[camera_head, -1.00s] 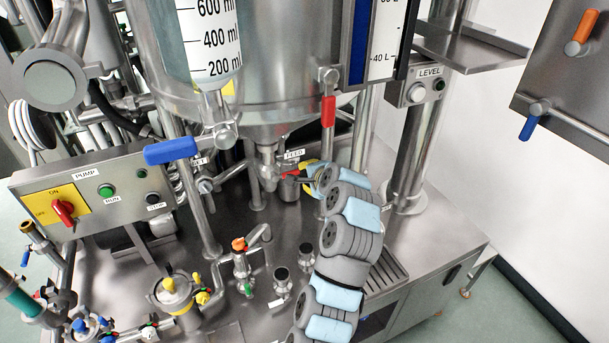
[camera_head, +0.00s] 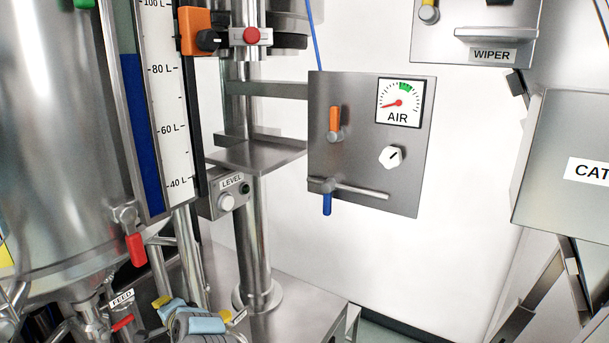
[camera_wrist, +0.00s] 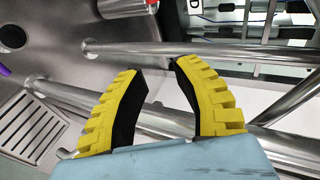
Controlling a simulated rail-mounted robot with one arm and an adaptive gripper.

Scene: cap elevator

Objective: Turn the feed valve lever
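The feed valve is under the tank at the lower left of the head view, below the FEED label (camera_head: 122,299). Its small red lever (camera_head: 122,323) points up and to the right. My gripper (camera_head: 152,316) is just right of the lever, partly cut off by the lower edge, and appears apart from it. In the wrist view my gripper (camera_wrist: 155,66) has its two yellow-backed fingers spread with nothing held between them. A metal pipe passes behind the fingertips. The lever cannot be made out in the wrist view.
Another red lever (camera_head: 135,248) hangs on the tank side above my gripper. The LEVEL box (camera_head: 224,195) and a steel column (camera_head: 252,245) stand to the right. The AIR panel (camera_head: 350,170) is on the right. Steel pipes (camera_wrist: 210,50) crowd the wrist view.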

